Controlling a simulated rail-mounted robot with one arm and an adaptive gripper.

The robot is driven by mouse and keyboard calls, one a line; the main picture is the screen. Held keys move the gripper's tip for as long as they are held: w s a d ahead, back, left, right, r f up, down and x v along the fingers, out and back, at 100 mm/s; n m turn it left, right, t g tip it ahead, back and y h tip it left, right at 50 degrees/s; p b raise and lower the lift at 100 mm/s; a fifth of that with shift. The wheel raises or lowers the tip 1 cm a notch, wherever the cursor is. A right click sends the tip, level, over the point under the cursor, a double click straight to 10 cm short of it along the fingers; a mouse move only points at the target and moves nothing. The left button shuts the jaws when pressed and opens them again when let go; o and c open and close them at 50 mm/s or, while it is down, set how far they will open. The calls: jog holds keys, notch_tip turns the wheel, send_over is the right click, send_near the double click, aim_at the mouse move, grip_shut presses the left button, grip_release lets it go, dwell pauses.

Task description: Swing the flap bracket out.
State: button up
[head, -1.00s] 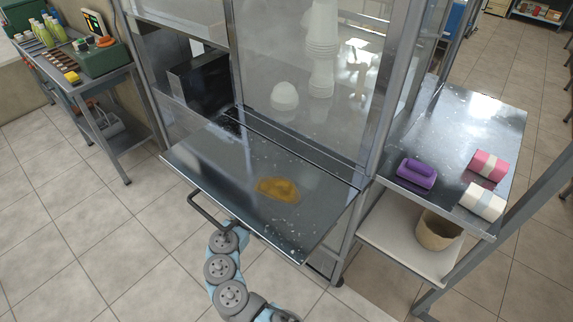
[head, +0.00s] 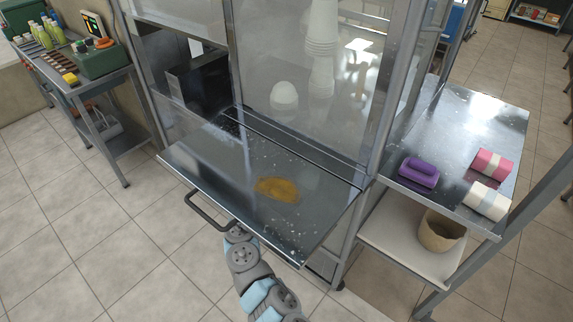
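The flap (head: 215,185) is a grey metal panel that sticks out level from the front of the glazed cabinet. A brown-orange stain (head: 277,189) lies on it. A dark bar handle (head: 208,212) projects from its front edge. The flap bracket cannot be made out; the underside of the flap is hidden from this view. My arm comes up from the bottom edge and ends at the flap's front edge, just right of the handle. My gripper is not visible, seemingly hidden below the flap.
Right of the cabinet, a metal table (head: 460,125) holds a purple sponge or brush (head: 418,172) and rolled pink (head: 492,164) and white (head: 487,201) cloths. A basket (head: 441,231) sits on its lower shelf. A side bench (head: 100,90) stands left. The tiled floor before the flap is clear.

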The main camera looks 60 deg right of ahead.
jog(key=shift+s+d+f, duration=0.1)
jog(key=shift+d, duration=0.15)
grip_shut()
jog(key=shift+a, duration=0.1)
